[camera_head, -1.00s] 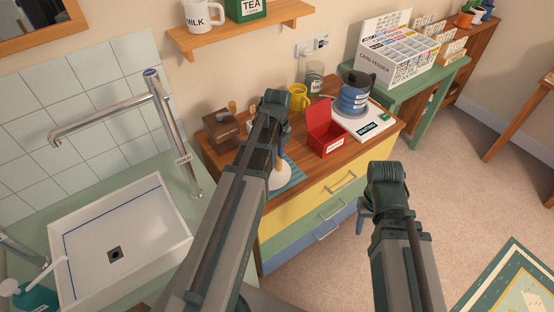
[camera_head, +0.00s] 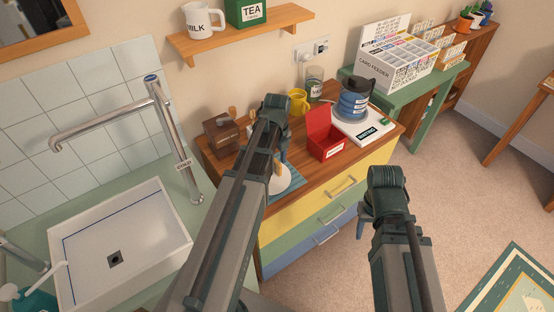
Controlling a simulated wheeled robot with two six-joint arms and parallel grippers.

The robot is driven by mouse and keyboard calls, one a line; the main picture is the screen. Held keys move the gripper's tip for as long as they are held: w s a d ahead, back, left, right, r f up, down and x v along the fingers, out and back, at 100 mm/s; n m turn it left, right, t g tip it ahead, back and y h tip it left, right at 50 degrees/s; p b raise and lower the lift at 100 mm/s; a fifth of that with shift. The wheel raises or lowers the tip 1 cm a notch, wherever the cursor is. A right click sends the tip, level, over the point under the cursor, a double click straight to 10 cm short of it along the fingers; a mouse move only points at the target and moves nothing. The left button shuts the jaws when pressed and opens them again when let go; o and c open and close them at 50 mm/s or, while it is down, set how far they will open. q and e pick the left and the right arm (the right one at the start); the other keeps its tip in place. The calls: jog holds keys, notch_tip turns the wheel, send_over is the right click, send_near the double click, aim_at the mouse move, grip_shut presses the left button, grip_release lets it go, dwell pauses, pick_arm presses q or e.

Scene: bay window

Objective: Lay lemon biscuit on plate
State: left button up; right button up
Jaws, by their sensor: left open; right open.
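A white plate (camera_head: 283,183) lies on a blue mat (camera_head: 293,191) at the front of the wooden dresser top, partly hidden by my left arm. A small tan piece, which looks like the lemon biscuit (camera_head: 278,168), shows at the plate beside my arm. I cannot tell whether it lies flat or is tilted. My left gripper (camera_head: 283,155) points down just above the plate and is open; its fingertips are mostly hidden behind the arm. My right gripper (camera_head: 362,228) is open and empty, in front of the drawers and over the carpet.
A sink (camera_head: 120,240) with a tall tap is at left.

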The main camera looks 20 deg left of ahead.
aim_at(278, 161)
pick_arm(q)
notch_tip(278, 161, up, 12)
jog(key=p, duration=1.1)
jog(key=shift+p, duration=0.35)
jog(key=shift+d, duration=0.1)
jog(key=s+d+n, duration=0.7)
jog(key=d+n, duration=0.3)
jog(key=s+d+n+y, duration=0.1)
jog(key=s+d+n, duration=0.5)
jog(key=d+n, duration=0.4)
jog(key=shift+s+d, duration=0.35)
jog(key=shift+d, duration=0.25)
